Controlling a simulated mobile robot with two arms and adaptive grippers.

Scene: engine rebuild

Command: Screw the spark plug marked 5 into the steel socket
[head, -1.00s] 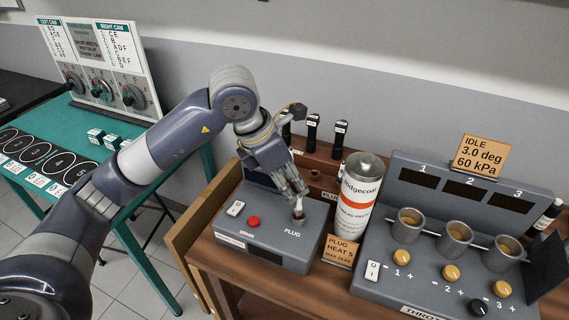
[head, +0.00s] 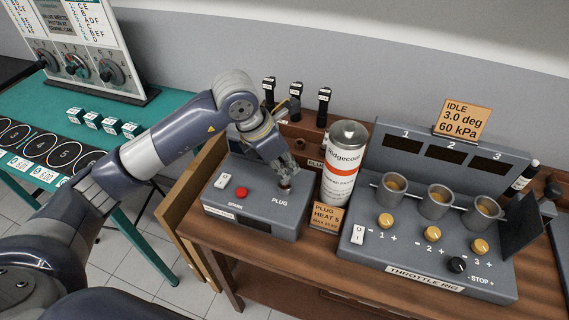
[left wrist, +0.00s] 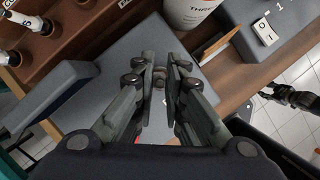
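The steel socket (head: 285,185) marked PLUG is on the right part of the grey box's top. My left gripper (head: 286,169) is directly over it, pointing down, with its fingertips at or just above the socket. In the left wrist view the fingers (left wrist: 160,82) are close together with a narrow gap. I cannot make out the spark plug marked 5 between them or in the socket; the fingers cover that spot. A dark jointed part at the right of the left wrist view may be my right gripper (left wrist: 292,96); its fingers are unclear.
A tall can (head: 343,165) stands close to the right of the socket. A brown rack with several black-topped pieces (head: 323,105) is behind. The throttle rig (head: 410,255) is at right.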

